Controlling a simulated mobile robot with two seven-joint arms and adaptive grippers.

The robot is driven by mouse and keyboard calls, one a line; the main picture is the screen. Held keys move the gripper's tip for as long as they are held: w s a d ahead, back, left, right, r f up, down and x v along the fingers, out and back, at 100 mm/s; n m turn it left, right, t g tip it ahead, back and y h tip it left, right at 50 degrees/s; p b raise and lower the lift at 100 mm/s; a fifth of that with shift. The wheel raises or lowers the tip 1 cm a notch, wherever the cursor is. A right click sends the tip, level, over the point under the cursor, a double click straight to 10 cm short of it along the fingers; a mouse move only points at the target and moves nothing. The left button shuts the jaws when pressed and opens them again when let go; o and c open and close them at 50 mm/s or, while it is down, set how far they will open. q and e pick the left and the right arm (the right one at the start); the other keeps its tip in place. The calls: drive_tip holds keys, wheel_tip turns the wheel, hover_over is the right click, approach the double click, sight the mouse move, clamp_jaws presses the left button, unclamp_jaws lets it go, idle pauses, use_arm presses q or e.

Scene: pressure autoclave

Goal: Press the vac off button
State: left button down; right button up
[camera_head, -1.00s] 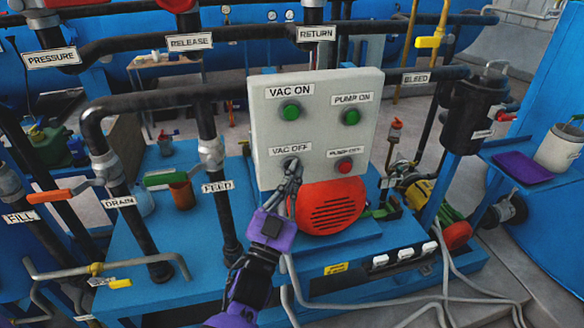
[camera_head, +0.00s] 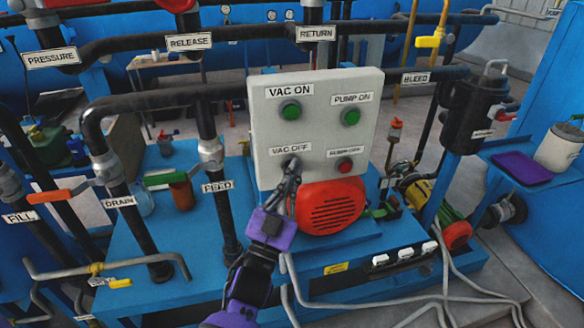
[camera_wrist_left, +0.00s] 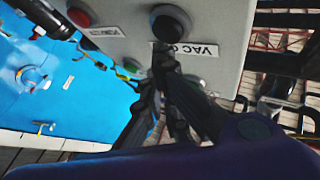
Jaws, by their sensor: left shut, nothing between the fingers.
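A light grey control panel (camera_head: 318,128) carries labelled buttons. The VAC OFF label (camera_head: 290,148) shows at its lower left. The vac off button below that label is mostly hidden behind my left gripper (camera_head: 293,164) in the head view. In the left wrist view, the panel appears upside down and the vac off button (camera_wrist_left: 172,25) looks dark inside a grey ring. My left gripper (camera_wrist_left: 162,52) is shut and empty, its fingertips close to the button and overlapping its label. I cannot tell whether they touch. My right gripper is not in view.
The panel also has a green VAC ON button (camera_head: 290,111), a green PUMP ON button (camera_head: 351,117) and a red pump off button (camera_head: 345,166). A red vented motor cover (camera_head: 330,208) sits just below the panel. Black pipes (camera_head: 210,130) stand to the left.

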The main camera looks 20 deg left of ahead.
use_arm(q)
drive_tip(key=shift+w+a, duration=0.2)
drive_tip(key=shift+w, duration=0.05)
drive_tip(key=shift+w+a, duration=0.25)
drive_tip(key=shift+w, duration=0.15)
idle(0.8)
drive_tip(key=shift+s, duration=0.1)
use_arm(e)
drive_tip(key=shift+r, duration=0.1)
use_arm(q)
drive_tip(key=shift+s+d, duration=0.5)
drive_tip(key=shift+s, duration=0.15)
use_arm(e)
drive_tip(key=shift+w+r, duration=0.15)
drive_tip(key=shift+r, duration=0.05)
use_arm(q)
drive_tip(key=s+d, duration=0.2)
drive_tip(key=s+p, duration=0.1)
drive_tip(key=s, duration=0.1)
drive_tip(key=shift+s+d, duration=0.1)
drive_tip(key=shift+d, duration=0.3)
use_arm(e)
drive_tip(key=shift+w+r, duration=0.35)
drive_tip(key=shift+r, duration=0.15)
